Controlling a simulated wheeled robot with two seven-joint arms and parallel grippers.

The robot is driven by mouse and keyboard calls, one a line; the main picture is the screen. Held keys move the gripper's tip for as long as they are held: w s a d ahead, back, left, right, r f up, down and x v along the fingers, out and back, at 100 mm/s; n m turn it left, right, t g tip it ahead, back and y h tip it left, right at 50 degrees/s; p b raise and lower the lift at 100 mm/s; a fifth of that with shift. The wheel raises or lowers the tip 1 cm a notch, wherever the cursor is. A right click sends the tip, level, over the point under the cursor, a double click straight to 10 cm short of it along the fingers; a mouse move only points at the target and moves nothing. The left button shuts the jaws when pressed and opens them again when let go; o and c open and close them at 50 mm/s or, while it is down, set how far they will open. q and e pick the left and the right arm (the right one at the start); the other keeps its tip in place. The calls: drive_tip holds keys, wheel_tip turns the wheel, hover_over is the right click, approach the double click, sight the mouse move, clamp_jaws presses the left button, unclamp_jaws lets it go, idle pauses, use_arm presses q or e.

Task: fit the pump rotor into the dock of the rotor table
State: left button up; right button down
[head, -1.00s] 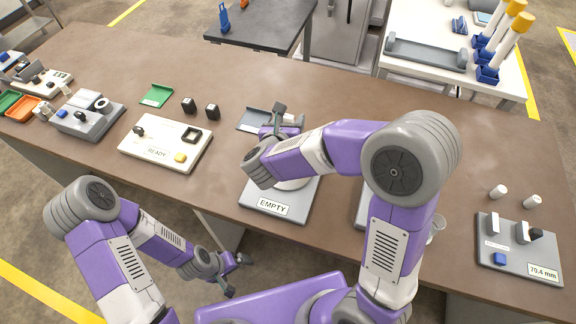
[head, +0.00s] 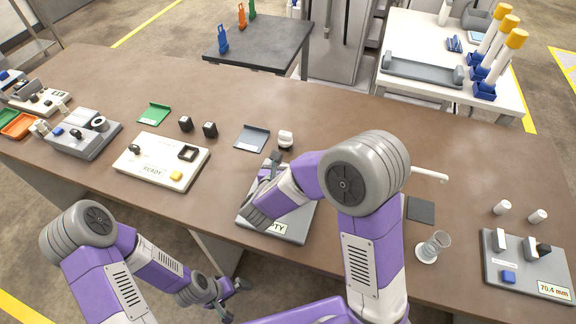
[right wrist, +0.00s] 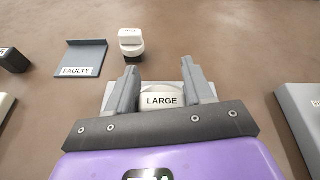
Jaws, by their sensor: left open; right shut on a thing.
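My right gripper (head: 268,175) is over the grey plate (head: 302,222), whose partly covered sign ends in "TY". In the right wrist view, the right gripper (right wrist: 162,88) is shut on a pale block marked LARGE (right wrist: 161,101), probably the rotor. My forearm hides most of the plate and any dock on it in the head view. A second white-topped piece with a dark base (head: 286,139) stands behind the plate, apart from the gripper; it also shows in the right wrist view (right wrist: 131,43). My left gripper (head: 232,290) is open and empty in front of the table.
A FAULTY tray (head: 252,138) lies left of the white-topped piece. The READY board (head: 160,160), two dark blocks and a green tray (head: 154,113) are further left. A glass cylinder (head: 432,246) and a gauge board (head: 525,265) stand to the right. The table's back middle is clear.

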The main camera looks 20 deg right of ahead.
drive_tip(key=c, duration=0.5)
unclamp_jaws()
drive_tip(key=shift+s+f, duration=0.2)
drive_tip(key=shift+f, duration=0.55)
drive_tip(key=shift+c, duration=0.2)
drive_tip(key=shift+o, duration=0.5)
drive_tip(key=shift+w, duration=0.1)
drive_tip(key=shift+r, duration=0.2)
